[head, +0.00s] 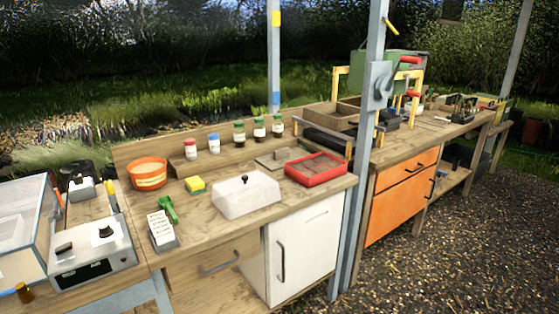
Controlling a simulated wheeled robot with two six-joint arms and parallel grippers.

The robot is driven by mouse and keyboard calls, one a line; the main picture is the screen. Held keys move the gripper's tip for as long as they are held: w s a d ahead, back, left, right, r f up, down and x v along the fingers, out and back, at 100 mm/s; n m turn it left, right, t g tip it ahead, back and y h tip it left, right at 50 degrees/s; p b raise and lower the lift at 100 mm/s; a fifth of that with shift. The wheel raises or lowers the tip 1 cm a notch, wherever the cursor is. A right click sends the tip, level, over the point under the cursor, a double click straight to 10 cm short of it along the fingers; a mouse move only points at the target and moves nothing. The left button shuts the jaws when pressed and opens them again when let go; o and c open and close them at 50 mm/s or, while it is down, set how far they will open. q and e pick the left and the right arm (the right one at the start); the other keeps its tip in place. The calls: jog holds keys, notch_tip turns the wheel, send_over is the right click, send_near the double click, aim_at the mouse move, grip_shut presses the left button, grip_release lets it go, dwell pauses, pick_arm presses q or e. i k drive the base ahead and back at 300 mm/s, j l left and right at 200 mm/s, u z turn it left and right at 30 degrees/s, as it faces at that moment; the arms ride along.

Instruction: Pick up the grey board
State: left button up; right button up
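A flat grey board (271,160) lies on the wooden workbench (215,225). It is toward the back of the bench top, behind the white lidded box and to the left of the red tray. A small darker part shows on top of it, too small to make out. Its front right edge is close to the red tray; I cannot tell if they touch. Neither of my grippers is in view.
Several lidded jars (240,133) line the back shelf. A blue-grey post (364,150) rises at the right. An orange bowl (149,174) is left.

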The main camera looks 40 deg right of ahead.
aim_at(275, 162)
jog(key=z, duration=1.4)
jog(key=i+l, duration=0.3)
jog(key=i+z, duration=0.05)
